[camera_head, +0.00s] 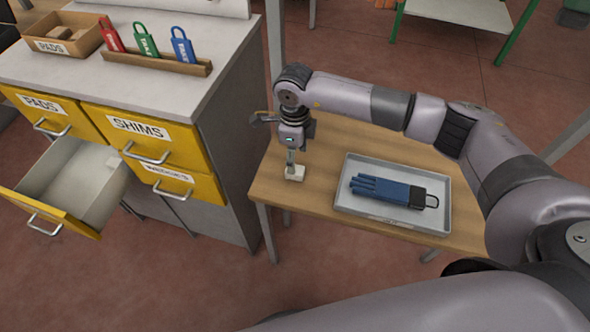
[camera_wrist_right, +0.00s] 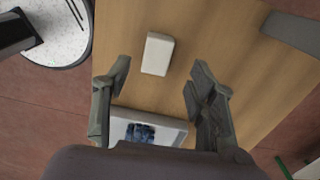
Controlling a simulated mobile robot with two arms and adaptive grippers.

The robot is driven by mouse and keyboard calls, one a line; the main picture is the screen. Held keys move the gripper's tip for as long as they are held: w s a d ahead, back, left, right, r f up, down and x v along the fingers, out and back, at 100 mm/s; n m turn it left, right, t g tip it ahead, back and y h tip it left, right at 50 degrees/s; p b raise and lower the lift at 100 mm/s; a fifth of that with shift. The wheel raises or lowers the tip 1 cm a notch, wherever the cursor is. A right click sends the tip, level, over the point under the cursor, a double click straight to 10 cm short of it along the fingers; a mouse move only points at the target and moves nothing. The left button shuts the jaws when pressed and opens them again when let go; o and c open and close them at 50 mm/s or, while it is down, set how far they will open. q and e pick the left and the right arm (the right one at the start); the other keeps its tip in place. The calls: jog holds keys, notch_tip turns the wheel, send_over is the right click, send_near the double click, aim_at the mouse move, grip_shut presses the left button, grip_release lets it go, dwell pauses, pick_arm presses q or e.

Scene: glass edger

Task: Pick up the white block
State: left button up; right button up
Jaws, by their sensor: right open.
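The white block (camera_head: 295,174) is small and sits on the wooden table near its left edge. In the right wrist view the white block (camera_wrist_right: 157,54) lies on the bare wood, ahead of and between the fingertips, with a gap on both sides. My right gripper (camera_head: 291,160) points down just above the block in the head view, and its fingers partly cover it. In the wrist view the right gripper (camera_wrist_right: 160,72) is open and empty. My left gripper is not in view.
A grey tray (camera_head: 345,202) with a blue bundle (camera_head: 388,190) is on the table right of the block. A cabinet (camera_head: 225,130) with yellow drawers stands at left; one drawer (camera_head: 75,185) is pulled open. Colored tags (camera_head: 145,42) stand in a wooden holder on top.

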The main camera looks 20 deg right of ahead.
notch_tip(320, 180, down, 5)
jog(key=shift+s+f+p, duration=0.1)
jog(key=shift+s+p, duration=0.05)
jog(key=shift+p, duration=0.5)
jog(key=shift+c, duration=0.3)
jog(key=c, duration=1.1)
